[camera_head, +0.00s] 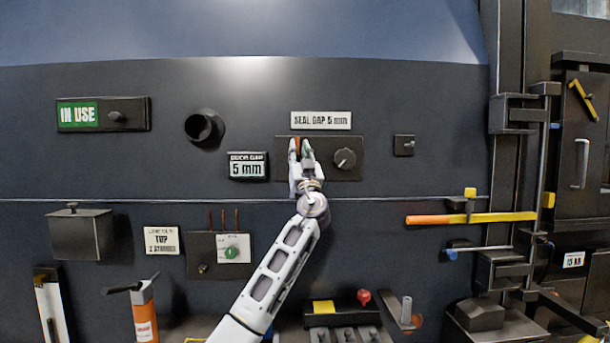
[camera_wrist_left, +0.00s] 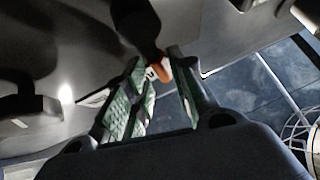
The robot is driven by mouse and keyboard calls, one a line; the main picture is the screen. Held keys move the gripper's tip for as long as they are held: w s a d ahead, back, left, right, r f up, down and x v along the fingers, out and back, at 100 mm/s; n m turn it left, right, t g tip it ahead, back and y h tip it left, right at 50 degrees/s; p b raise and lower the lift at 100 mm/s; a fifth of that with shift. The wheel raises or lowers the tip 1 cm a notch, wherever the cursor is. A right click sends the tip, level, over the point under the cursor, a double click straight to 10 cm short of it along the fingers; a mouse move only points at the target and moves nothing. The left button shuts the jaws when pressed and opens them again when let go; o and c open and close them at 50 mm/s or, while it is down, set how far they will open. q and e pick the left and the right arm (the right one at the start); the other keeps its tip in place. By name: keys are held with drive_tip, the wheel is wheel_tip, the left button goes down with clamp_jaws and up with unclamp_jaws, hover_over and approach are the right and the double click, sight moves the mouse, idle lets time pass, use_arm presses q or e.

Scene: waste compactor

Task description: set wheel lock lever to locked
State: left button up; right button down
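My left gripper (camera_head: 300,147) is at the dark plate under the "SEAL GAP 5 mm" sign, left of its round knob (camera_head: 345,158). A small orange-tipped part (camera_head: 297,146) shows between its fingertips. In the left wrist view a dark lever-like part with an orange end (camera_wrist_left: 161,70) lies between the green-padded fingertips. The fingers stand apart; whether they press on it I cannot tell. No label naming a wheel lock lever is readable, and the gripper hides part of the plate. My right gripper is not in view.
An orange-and-yellow bar (camera_head: 470,218) sticks out at the right, with a blue-ended handle (camera_head: 463,251) below it. A black cylinder (camera_head: 204,127) protrudes left of the gripper. A "DOOR GAP 5 mm" display (camera_head: 248,166) is close by.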

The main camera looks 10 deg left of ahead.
use_arm(q)
drive_tip(key=v, duration=1)
drive_tip(key=shift+s, duration=0.15)
drive_tip(key=shift+d, duration=0.15)
drive_tip(key=shift+f, duration=0.1)
